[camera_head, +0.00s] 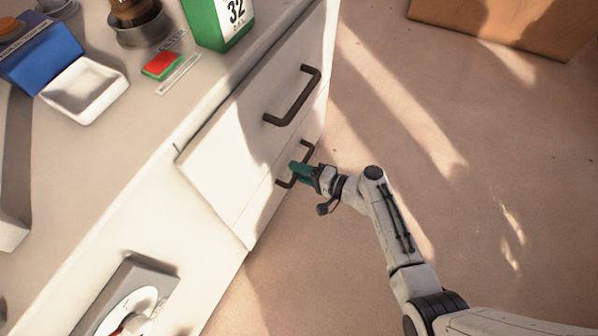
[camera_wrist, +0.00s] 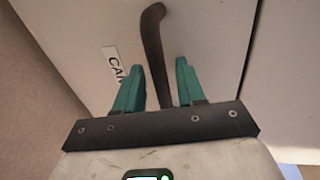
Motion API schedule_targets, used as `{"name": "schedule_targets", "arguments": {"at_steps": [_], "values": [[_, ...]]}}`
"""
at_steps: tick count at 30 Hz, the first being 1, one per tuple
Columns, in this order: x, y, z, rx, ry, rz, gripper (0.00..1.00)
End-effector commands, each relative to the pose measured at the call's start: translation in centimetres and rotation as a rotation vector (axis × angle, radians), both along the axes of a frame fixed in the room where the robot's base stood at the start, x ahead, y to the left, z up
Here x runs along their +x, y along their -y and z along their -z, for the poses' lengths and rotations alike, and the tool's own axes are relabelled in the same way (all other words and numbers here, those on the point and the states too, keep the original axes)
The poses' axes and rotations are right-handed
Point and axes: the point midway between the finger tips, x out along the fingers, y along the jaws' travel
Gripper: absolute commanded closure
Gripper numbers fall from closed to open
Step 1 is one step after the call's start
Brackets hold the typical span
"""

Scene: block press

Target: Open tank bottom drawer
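The white cabinet has two dark handles in the head view. The bottom drawer's handle (camera_head: 308,151) sits low on the front, and its drawer front looks closed. The upper drawer's handle (camera_head: 293,97) is above it. My gripper (camera_head: 297,168) is at the bottom handle. In the wrist view the two green fingers of my gripper (camera_wrist: 158,75) stand on either side of the dark handle bar (camera_wrist: 154,42), with a visible gap on each side. The fingers are open around the bar. In the head view my gripper hides part of the handle.
A label reading "CAN" (camera_wrist: 114,64) is partly hidden on the drawer front. The counter holds a white tray (camera_head: 84,90), a red and green block (camera_head: 161,65) and a green box (camera_head: 205,22). A brown box (camera_head: 500,22) stands at the back right. The floor (camera_head: 440,120) between is clear.

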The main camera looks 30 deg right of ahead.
Motion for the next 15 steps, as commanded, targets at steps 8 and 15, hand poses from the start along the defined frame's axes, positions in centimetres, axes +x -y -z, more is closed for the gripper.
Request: {"name": "schedule_targets", "arguments": {"at_steps": [8,15], "values": [[0.34,-0.24,0.02,0.0,0.0,0.0,0.61],[0.31,-0.22,0.03,0.0,0.0,0.0,0.77]]}}
